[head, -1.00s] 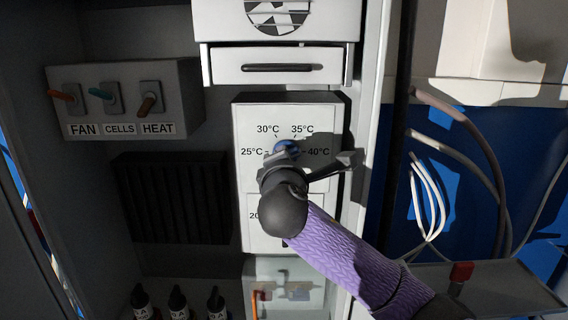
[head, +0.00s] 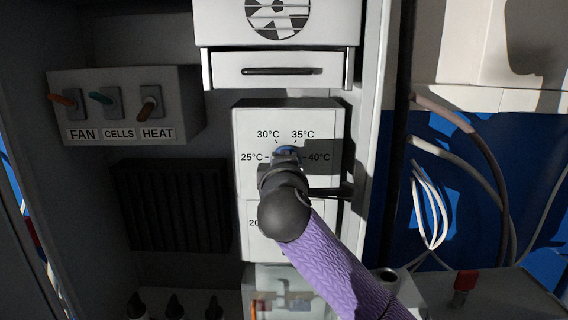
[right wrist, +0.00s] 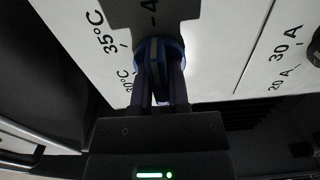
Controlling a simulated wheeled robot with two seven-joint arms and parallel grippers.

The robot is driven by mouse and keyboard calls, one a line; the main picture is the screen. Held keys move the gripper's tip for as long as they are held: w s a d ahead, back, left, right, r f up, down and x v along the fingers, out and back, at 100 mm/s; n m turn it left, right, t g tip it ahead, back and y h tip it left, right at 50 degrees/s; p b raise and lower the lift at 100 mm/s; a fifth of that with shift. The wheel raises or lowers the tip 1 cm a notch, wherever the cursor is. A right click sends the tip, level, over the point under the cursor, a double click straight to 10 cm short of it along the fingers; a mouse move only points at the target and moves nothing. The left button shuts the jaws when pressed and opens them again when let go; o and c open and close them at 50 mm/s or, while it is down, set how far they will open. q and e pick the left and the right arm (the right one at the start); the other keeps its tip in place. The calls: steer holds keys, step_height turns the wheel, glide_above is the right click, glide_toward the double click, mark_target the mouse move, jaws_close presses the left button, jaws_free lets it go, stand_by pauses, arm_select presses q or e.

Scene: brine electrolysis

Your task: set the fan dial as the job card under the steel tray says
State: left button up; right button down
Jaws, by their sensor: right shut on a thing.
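The blue dial (head: 287,152) sits on a white panel (head: 240,190) marked 25°C, 30°C, 35°C and 40°C. It also shows in the right wrist view (right wrist: 168,50), with a pale stripe along its grip. The stripe runs roughly toward the mark by a label starting with 4; I cannot tell which end is the pointer. My right gripper (right wrist: 160,90) is shut on the dial. In the head view my right gripper (head: 286,160) and wrist hide the dial's lower part. My left gripper is out of view. I cannot make out the steel tray or job card.
Above the panel is a drawer with a dark handle (head: 283,71), under a fan grille (head: 278,14). A box with FAN, CELLS and HEAT switches (head: 125,104) is at the left. White cables (head: 430,205) hang at the right. Small bottles (head: 175,305) stand below.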

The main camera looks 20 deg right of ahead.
steer(key=shift+f, duration=0.15)
steer(key=c, duration=0.6)
jaws_free()
steer(key=shift+s, duration=0.1)
steer(key=shift+s+a, duration=0.15)
steer(key=shift+s, duration=0.1)
steer(key=b+v, duration=0.3)
steer(key=v, duration=0.6)
steer(key=shift+b, duration=0.3)
steer(key=shift+s, duration=0.15)
